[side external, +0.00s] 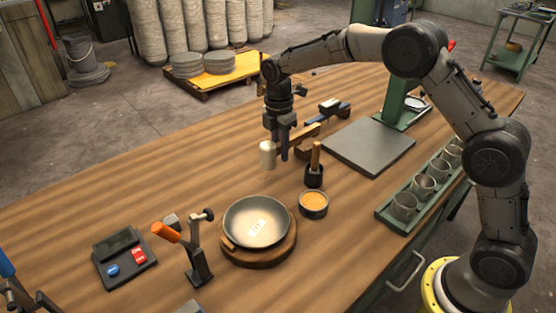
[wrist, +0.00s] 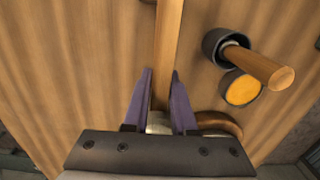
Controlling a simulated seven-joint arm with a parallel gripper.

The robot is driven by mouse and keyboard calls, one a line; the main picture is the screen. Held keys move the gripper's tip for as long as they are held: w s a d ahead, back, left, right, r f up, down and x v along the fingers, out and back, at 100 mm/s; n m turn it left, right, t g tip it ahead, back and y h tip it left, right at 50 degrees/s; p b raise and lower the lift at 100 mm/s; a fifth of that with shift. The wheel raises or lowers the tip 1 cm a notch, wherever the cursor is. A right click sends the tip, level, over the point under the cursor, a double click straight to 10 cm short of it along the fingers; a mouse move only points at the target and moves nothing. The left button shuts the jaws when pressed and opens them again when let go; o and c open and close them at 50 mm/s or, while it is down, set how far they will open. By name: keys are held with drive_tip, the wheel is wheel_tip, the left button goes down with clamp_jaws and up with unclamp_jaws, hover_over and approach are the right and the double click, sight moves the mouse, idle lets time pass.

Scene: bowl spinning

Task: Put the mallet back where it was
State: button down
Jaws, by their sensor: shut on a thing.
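My gripper (side external: 284,157) is shut on the mallet's wooden handle, above the table beyond the bowl. In the side external view the mallet's pale cylindrical head (side external: 268,155) hangs just left of the fingers. In the wrist view the wooden handle (wrist: 168,45) runs between the purple fingertips (wrist: 160,75) up to the top edge. The head is mostly hidden there behind my gripper's body. Wooden pieces (side external: 325,132) show right of the gripper; I cannot tell where the handle ends and any rest begins.
A metal bowl (side external: 256,215) sits on a round wooden base. Near it stand a dark cup with an upright wooden stick (side external: 315,160) and a tub of orange material (side external: 313,202). A grey plate (side external: 368,147) and a tray of glass jars (side external: 404,205) lie right. A scale (side external: 125,260) and an orange-handled clamp (side external: 166,232) stand left.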

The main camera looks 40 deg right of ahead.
sight(279, 171)
drive_tip(key=shift+w+f, duration=0.45)
drive_tip(key=shift+f, duration=1.5)
drive_tip(key=shift+f, duration=0.2)
drive_tip(key=c, duration=0.7)
unclamp_jaws()
drive_tip(key=shift+r, duration=0.1)
